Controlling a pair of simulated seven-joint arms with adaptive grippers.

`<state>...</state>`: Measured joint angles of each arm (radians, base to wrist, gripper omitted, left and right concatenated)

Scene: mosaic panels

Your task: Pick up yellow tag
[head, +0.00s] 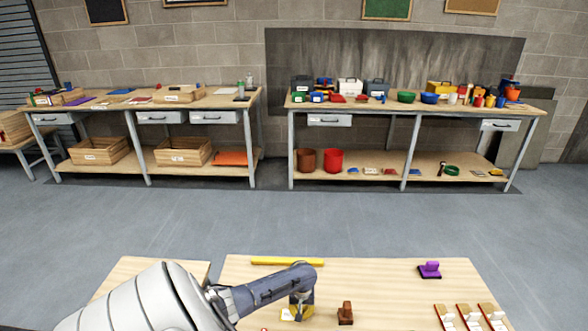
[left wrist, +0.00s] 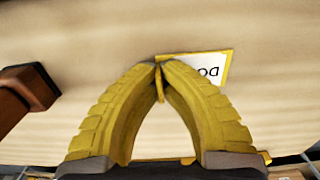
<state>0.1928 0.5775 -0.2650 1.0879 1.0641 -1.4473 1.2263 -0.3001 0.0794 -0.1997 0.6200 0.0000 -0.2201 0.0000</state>
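The yellow tag (head: 290,314) lies at the front of the table, partly behind my left gripper in the head view. In the left wrist view the tag (left wrist: 212,70) has a yellow border and a white face with dark letters, partly hidden by a finger. My left gripper (left wrist: 158,66) has its two yellow fingers together at the tips, with a thin yellow edge of the tag between them. In the head view this gripper (head: 301,308) points down at the tag. My right gripper is in neither view.
A brown stamp-like block (head: 345,314) stands just right of the gripper. A yellow bar (head: 287,262) lies along the table's far edge. A purple-handled block (head: 430,270) and several red-and-white pieces (head: 468,317) are farther right. The table between them is clear.

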